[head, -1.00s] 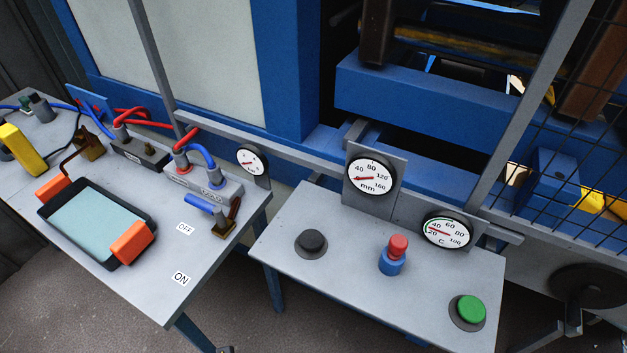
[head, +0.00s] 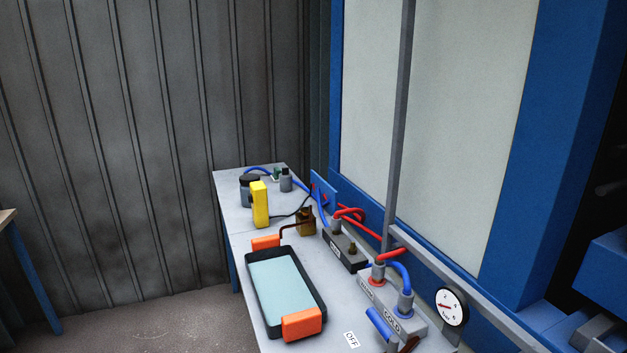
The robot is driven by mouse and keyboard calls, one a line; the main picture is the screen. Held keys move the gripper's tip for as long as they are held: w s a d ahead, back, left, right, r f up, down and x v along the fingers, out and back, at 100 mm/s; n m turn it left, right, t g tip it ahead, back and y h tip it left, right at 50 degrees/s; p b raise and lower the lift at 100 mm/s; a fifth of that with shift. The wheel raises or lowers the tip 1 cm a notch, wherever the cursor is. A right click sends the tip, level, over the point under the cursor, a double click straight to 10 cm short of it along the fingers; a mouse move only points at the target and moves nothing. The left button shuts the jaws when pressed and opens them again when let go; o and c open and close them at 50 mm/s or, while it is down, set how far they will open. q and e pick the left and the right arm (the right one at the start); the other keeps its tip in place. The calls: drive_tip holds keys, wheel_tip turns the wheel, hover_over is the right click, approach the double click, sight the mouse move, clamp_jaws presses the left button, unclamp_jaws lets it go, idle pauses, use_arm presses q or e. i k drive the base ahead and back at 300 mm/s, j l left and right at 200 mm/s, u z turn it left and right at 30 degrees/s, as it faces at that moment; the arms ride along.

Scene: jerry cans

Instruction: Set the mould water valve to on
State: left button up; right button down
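A valve lever with a blue grip (head: 379,323) shows at the bottom edge of the head view, by a grey manifold block (head: 392,305). A white OFF label (head: 351,340) lies on the grey bench just left of the grip. The lower part of this valve is cut off by the frame edge, and no ON label is in view. Red and blue hoses (head: 402,273) rise from the manifold's fittings. A second brass valve body (head: 305,222) with a dark bent lever stands farther back. Neither of my grippers is in view.
A dark-framed tablet (head: 283,290) with orange grips lies on the bench. A yellow device (head: 260,204) stands behind it. A dial gauge (head: 452,306) is on the rail at right. A corrugated wall (head: 130,150) stands at left, with bare floor (head: 150,318) before it.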

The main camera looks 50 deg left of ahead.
sight(393, 340)
drive_tip(key=j+u, duration=1.05)
drive_tip(key=j, duration=0.4)
drive_tip(key=i+j+u, duration=0.1)
drive_tip(key=j, duration=0.35)
drive_tip(key=i+j, duration=0.15)
drive_tip(key=j, duration=0.25)
drive_tip(key=j+u, duration=0.1)
drive_tip(key=j, duration=0.3)
drive_tip(key=z, duration=1.75)
drive_tip(key=i+j, duration=0.05)
drive_tip(key=j, duration=0.05)
